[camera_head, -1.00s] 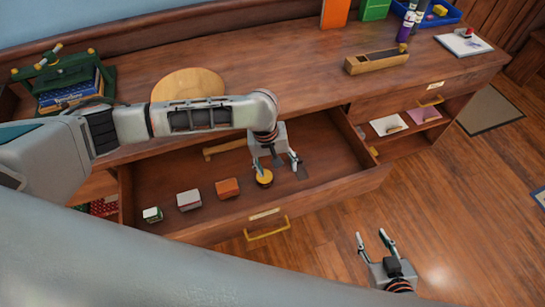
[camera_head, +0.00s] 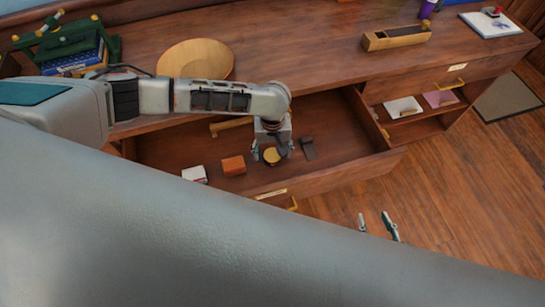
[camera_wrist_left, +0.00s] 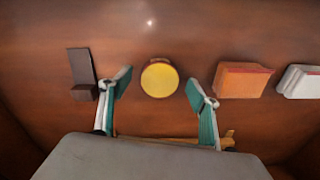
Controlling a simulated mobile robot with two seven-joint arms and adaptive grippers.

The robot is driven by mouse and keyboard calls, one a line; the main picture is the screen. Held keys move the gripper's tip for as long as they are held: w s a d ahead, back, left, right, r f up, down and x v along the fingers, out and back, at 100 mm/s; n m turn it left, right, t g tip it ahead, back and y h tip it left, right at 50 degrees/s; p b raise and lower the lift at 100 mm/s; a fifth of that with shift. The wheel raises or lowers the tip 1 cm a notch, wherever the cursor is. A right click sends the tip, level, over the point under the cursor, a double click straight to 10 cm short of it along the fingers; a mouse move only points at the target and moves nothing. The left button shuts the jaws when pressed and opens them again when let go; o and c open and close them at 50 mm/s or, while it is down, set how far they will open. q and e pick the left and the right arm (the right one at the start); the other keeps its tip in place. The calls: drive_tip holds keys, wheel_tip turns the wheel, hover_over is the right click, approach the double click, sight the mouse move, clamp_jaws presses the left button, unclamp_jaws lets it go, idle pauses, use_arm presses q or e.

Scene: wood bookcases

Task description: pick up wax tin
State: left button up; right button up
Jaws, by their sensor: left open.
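The wax tin appears to be the round yellow-topped tin (camera_head: 271,155) lying in the open drawer (camera_head: 215,192). My left gripper (camera_head: 271,153) is over the drawer, close to the tin. In the left wrist view the tin (camera_wrist_left: 159,78) sits centred just beyond the two open fingertips (camera_wrist_left: 158,88), and nothing is held. My right gripper (camera_head: 377,222) is over the floor at the right. Its fingers are spread and nothing is between them; its base is hidden by my body.
In the drawer, an orange block (camera_head: 233,165) and a white box (camera_head: 194,174) lie left of the tin; a dark bracket-shaped piece (camera_head: 308,148) lies right. A wooden rod (camera_head: 231,126) lies behind. A round wooden plate (camera_head: 195,60) and a long wooden box (camera_head: 396,37) are on the top.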

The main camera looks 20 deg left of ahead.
use_arm(q)
drive_tip(key=c, duration=1.3)
